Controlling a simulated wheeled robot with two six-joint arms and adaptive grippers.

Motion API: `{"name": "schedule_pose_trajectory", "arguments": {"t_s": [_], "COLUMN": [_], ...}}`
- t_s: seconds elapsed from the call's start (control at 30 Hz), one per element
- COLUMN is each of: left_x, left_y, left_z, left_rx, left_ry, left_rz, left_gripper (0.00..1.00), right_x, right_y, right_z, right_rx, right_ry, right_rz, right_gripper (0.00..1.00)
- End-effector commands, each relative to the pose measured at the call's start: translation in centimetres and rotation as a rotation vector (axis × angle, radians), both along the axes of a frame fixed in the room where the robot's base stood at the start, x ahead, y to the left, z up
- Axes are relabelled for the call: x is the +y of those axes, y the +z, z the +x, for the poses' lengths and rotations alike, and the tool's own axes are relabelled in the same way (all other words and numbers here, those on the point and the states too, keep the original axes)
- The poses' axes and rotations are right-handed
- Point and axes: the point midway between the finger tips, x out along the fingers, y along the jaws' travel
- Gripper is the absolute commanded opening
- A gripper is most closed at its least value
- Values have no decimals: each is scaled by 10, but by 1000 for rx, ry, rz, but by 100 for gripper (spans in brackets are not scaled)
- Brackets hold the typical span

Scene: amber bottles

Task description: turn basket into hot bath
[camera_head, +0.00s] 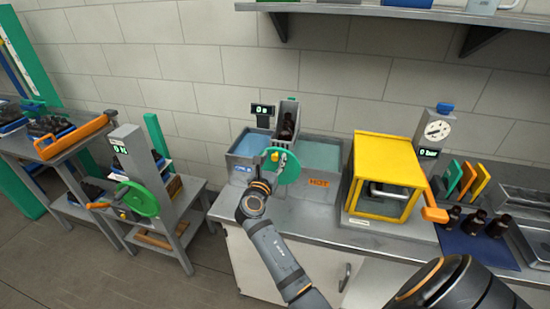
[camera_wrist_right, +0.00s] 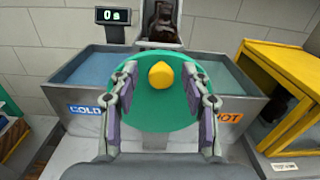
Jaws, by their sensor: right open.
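A cold bath (camera_head: 247,146) with blue water and a hot bath (camera_head: 318,155) with green water sit side by side on the counter; the wrist view shows their COLD label (camera_wrist_right: 86,110) and HOT label (camera_wrist_right: 229,118). A grey basket holder (camera_head: 290,104) stands between them at the back, with a dark amber bottle (camera_head: 287,127) in it. A green wheel (camera_head: 285,166) with a yellow knob (camera_wrist_right: 160,75) is in front. My right gripper (camera_wrist_right: 160,88) is open, its fingers either side of the knob, with gaps. My left gripper is out of view.
A timer (camera_wrist_right: 113,16) reads 0 s. A yellow box (camera_head: 388,150) with an orange handle stands right of the baths. Several amber bottles (camera_head: 475,223) stand on a blue mat farther right. A grey stand with a green wheel (camera_head: 136,200) is at left.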

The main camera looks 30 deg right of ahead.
Motion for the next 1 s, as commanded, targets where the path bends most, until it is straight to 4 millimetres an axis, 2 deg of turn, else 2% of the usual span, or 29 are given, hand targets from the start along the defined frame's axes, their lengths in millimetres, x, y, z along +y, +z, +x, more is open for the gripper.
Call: {"name": "schedule_pose_trajectory", "arguments": {"t_s": [0.13,0.47,1.0], "left_x": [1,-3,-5], "left_y": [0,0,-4], "left_z": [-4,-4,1], "left_rx": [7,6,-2], "left_ry": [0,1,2], "left_rz": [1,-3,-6], "left_gripper": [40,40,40], "right_x": [0,0,-1], "right_y": [0,0,-1], "right_z": [0,0,4], "right_rx": [0,0,-18], "right_ry": [0,0,1], "right_rz": [0,0,14], "right_gripper": [46,1,0]}}
